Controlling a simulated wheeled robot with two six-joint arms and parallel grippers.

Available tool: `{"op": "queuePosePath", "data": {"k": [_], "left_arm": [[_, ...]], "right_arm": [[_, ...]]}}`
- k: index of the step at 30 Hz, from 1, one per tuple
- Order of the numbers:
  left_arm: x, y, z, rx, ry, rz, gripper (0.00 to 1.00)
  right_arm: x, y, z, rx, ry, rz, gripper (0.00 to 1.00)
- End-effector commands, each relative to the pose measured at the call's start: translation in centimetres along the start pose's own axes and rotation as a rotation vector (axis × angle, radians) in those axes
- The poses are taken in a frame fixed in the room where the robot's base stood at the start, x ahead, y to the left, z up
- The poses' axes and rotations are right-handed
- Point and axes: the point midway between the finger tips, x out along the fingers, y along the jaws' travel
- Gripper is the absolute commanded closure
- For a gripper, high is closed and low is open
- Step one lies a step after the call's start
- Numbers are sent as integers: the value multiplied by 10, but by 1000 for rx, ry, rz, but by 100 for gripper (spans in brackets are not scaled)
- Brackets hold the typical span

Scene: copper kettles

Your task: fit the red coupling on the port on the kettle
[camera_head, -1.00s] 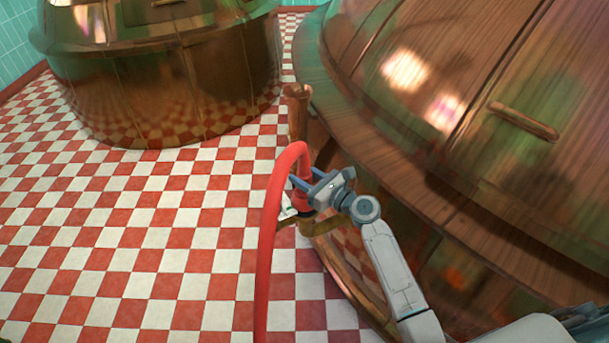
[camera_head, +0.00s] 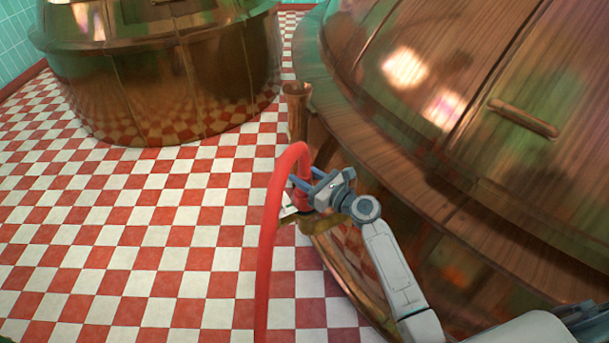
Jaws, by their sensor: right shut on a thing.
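The large copper kettle (camera_head: 480,100) fills the right side of the head view. My right gripper (camera_head: 303,190) is beside the kettle's lower left side, its blue fingers shut around the red coupling (camera_head: 304,197) at the end of a red hose (camera_head: 270,245). The hose arches over the fingers and hangs down to the bottom edge. A brass-coloured piece (camera_head: 288,219) shows just below the coupling. I cannot tell whether the coupling touches it or sits on the port, because the gripper and hose hide the contact. My left gripper is not in view.
An upright copper pipe (camera_head: 297,110) stands behind the gripper, by the kettle. A curved copper rail (camera_head: 345,270) runs low beneath my right arm. A second copper kettle (camera_head: 165,75) stands at the upper left. The checkered floor (camera_head: 130,230) at left is clear.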

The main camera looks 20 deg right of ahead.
Motion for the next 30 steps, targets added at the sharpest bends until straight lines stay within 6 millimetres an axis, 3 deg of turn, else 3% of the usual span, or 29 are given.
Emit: {"op": "queuePosePath", "data": {"k": [20, 21, 24, 25, 30], "left_arm": [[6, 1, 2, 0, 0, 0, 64], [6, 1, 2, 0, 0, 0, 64], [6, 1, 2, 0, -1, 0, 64], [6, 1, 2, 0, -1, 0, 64], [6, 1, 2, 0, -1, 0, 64]], "right_arm": [[0, 0, -9, -2, -2, 0, 82], [0, 0, -9, -2, -1, 0, 60], [0, 0, -9, -2, -1, 0, 40], [0, 0, -9, -2, -1, 0, 37], [0, 0, -10, -1, 0, 0, 37]]}}
